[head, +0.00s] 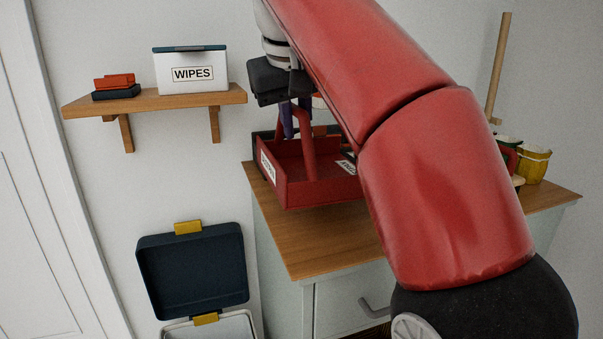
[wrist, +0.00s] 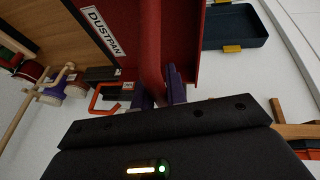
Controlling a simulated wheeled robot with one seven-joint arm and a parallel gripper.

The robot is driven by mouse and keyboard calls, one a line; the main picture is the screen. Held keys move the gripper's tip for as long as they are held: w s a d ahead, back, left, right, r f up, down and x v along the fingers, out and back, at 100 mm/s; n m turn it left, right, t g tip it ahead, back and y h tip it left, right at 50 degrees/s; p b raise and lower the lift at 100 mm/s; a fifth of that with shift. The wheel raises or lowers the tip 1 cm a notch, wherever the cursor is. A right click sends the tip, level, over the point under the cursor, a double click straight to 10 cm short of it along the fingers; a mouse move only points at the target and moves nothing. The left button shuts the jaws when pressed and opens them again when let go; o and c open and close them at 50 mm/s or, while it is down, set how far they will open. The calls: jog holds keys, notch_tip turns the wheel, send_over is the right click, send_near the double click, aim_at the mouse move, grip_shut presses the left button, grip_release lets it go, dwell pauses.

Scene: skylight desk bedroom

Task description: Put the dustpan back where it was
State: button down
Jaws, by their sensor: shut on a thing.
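The dustpan (head: 318,194) is a red, shallow box with an upright red handle. It is over the left corner of the wooden cabinet top (head: 310,257); I cannot tell whether it touches it. Its red body and white DUSTPAN label also show in the wrist view (wrist: 184,45). My gripper (head: 297,124) is shut on the handle from above. Its purple fingers sit on either side of the handle in the wrist view (wrist: 160,97). My red arm hides the dustpan's right part and much of the cabinet top.
A wall shelf (head: 150,101) at left holds a white WIPES box (head: 191,72) and small red and black items (head: 115,87). An open dark-lidded case (head: 193,270) stands below. A yellow pot (head: 534,164) and a wooden pole (head: 498,65) are at the cabinet's right.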

aim_at(297, 175)
jog(key=shift+f+b, duration=0.95)
jog(key=shift+f, duration=2.55)
jog(key=c, duration=1.4)
grip_release()
jog(key=shift+f+b, duration=0.45)
jog(key=shift+b, duration=0.2)
jog(key=p+v, duration=0.1)
jog(key=v, duration=0.1)
jog(key=p+v, duration=0.1)
jog(key=v, duration=0.2)
jog(key=w+p+v, duration=0.1)
jog(key=v, duration=0.2)
jog(key=shift+a+r, duration=0.15)
jog(key=shift+r, duration=0.25)
